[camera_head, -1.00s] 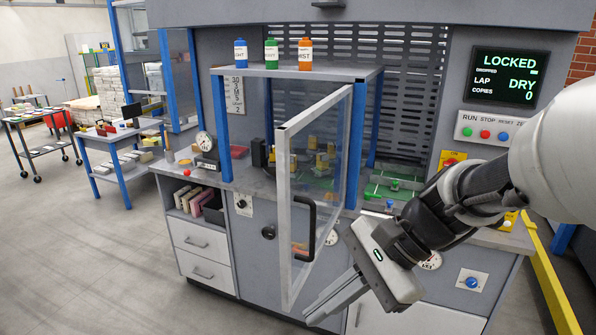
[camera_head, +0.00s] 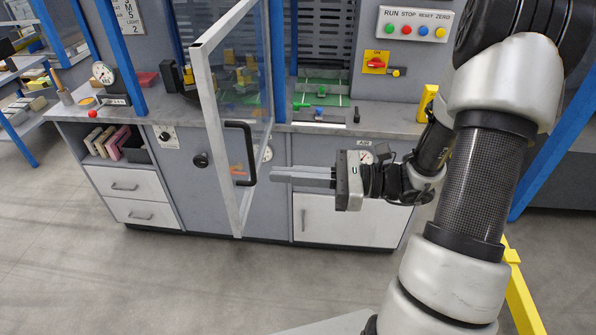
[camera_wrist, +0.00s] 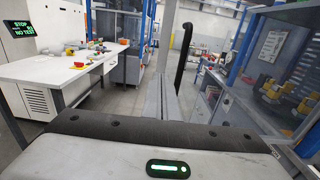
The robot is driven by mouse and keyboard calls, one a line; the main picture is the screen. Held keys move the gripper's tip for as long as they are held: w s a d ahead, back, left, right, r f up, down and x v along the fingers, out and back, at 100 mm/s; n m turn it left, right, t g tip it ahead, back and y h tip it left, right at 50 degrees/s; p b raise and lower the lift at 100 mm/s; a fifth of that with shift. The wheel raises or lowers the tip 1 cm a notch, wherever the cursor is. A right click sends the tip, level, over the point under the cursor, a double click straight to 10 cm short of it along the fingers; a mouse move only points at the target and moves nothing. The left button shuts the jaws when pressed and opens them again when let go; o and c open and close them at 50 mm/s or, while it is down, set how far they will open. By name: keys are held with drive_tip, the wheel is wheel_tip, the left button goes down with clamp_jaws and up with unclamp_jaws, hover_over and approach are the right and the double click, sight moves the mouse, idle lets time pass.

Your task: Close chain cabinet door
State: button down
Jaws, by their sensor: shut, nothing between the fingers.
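The cabinet door (camera_head: 204,105) is a clear pane in a pale grey frame, swung open toward me. A black bar handle (camera_head: 249,155) is on its face. My gripper (camera_head: 273,176) is shut and empty, fingers pointing left. In the head view its tips appear just right of the handle; I cannot tell whether they touch the door. In the wrist view the closed fingers (camera_wrist: 162,99) point ahead, with the handle (camera_wrist: 183,50) beyond and slightly right and the pale door frame (camera_wrist: 166,38) behind.
A grey counter (camera_head: 190,127) runs behind the door, above drawers and a white cupboard front (camera_head: 345,221). A red button (camera_head: 92,113) and a round dial (camera_head: 103,72) are at left. A yellow rail (camera_head: 525,305) is at right. The floor in front is clear.

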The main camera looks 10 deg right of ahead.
sight(226, 171)
drive_tip(key=x, duration=0.9)
drive_tip(key=shift+p, duration=0.35)
